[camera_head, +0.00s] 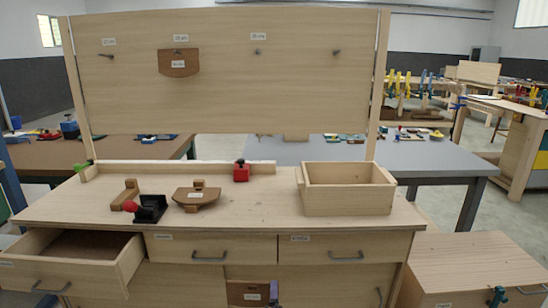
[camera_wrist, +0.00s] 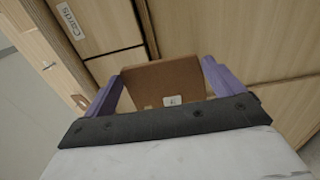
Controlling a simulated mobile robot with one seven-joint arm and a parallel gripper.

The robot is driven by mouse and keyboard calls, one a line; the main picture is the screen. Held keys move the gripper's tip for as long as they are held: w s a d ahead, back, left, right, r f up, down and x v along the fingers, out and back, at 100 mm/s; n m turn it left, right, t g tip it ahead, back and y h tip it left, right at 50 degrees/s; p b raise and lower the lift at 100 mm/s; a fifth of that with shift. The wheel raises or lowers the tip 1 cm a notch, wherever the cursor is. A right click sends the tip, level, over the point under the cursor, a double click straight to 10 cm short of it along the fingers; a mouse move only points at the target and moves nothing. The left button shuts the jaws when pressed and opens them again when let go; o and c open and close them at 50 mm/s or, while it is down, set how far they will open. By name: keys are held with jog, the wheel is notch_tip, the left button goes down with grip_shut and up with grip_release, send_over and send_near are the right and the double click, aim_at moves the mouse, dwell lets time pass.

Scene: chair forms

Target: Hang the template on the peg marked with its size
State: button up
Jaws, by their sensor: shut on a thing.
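My gripper (camera_wrist: 163,72) is shut on a brown template (camera_wrist: 160,85), which sits between its two purple fingers and bears a small white label. In the head view the held template (camera_head: 246,292) is low, in front of the cabinet below the bench top. An upright pegboard (camera_head: 220,100) stands behind the bench. It has a bare left peg (camera_head: 106,56), a bare peg (camera_head: 257,52) right of centre and a bare far-right peg (camera_head: 336,52). A brown template (camera_head: 178,68) hangs on the second peg. White size labels sit above three pegs; their figures are too small to read surely.
Another brown template (camera_head: 207,195) lies on the bench top (camera_head: 255,215), with a black plane (camera_head: 150,208) beside it. A wooden box (camera_head: 345,200) stands at the right, a red object (camera_head: 241,172) at the back. An open drawer (camera_head: 75,260) juts out at left.

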notch_tip(320, 180, down, 2)
jog(key=shift+a+f, duration=0.1)
jog(key=s+f, duration=1.1)
jog(key=shift+y, duration=0.4)
